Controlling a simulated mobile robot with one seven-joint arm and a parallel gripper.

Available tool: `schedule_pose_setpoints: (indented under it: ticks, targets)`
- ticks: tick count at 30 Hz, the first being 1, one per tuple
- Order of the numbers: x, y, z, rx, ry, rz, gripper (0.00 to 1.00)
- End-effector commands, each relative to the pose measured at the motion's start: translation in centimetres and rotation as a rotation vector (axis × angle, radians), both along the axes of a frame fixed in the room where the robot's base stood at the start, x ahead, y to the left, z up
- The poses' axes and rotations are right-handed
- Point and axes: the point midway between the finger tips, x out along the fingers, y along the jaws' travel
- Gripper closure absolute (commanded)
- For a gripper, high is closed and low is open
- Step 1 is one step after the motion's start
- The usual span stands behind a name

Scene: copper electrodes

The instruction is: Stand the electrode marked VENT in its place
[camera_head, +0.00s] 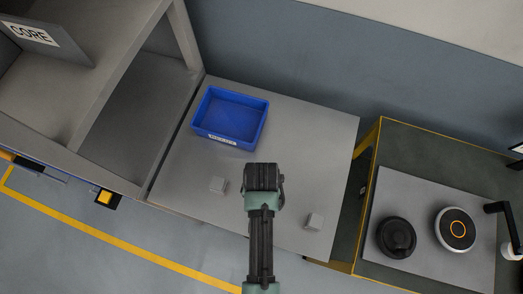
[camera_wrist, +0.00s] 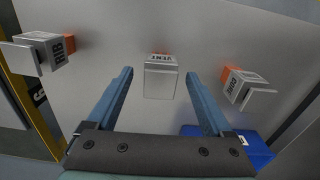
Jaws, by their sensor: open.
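The electrode marked VENT (camera_wrist: 161,78), a light grey block with an orange part behind it, shows in the middle of the wrist view. My gripper (camera_wrist: 161,73) is open, with one blue finger on each side of the block in that view. I see no contact, and the height gap is unclear. In the head view my gripper (camera_head: 262,176) hangs over the grey table (camera_head: 325,120) and hides VENT. The electrode's place cannot be made out in either view.
A blue bin (camera_head: 207,131) stands at the table's back left. A shelf marked CORE (camera_head: 33,33) stands left; a dark bench (camera_head: 430,155) stands right.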

Motion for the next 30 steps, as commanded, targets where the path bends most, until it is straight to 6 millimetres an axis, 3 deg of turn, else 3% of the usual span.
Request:
schedule_pose_setpoints:
  ticks: [2,15,30]
  targets:
    - [0.01,0.00,0.02,0.000,0.000,0.000,0.22]
    - [0.01,0.00,0.05,0.000,0.000,0.000,1.00]
    - [0.01,-0.01,0.06,0.000,0.000,0.000,1.00]
